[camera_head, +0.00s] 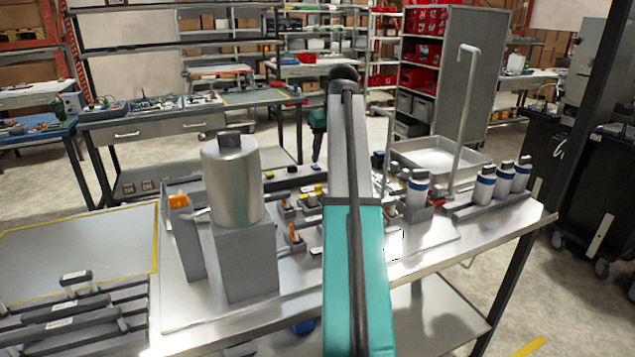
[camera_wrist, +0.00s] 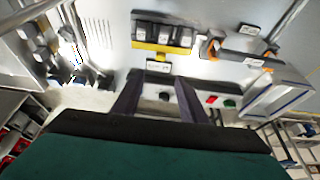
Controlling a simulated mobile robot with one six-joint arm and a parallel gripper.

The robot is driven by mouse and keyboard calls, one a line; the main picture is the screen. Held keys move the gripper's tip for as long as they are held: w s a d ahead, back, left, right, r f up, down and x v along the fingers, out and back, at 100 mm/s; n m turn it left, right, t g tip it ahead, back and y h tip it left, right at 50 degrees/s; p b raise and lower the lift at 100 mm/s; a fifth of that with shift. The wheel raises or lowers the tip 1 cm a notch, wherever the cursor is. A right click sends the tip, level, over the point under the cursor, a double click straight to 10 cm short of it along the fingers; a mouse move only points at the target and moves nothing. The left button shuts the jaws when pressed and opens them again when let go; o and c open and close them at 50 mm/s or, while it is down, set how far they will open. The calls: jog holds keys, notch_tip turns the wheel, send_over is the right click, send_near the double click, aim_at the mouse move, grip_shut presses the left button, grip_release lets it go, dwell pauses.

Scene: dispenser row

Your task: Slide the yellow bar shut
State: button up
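The yellow bar (camera_wrist: 163,53) shows in the wrist view, along the lower edge of a row of dark grey blocks (camera_wrist: 163,33) on a pale metal surface. A small label plate (camera_wrist: 158,67) sits just below it. In the head view my teal arm covers the middle of the bench, and I cannot make out the bar or my gripper there.
The metal bench (camera_head: 430,237) carries a tall steel canister (camera_head: 232,185) on a grey block at left and several white bottles (camera_head: 484,186) at right. A hooked pole (camera_head: 463,110) rises by a shallow tray (camera_head: 440,157). The wrist view shows an orange-handled part (camera_wrist: 211,48) and red (camera_wrist: 211,99) and green (camera_wrist: 229,103) buttons.

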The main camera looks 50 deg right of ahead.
aim_at(319, 186)
jog(key=p+x, duration=0.1)
jog(key=x, duration=1.2)
jog(key=shift+f, duration=0.2)
jog(key=shift+c, duration=0.4)
jog(key=shift+a, duration=0.1)
grip_shut()
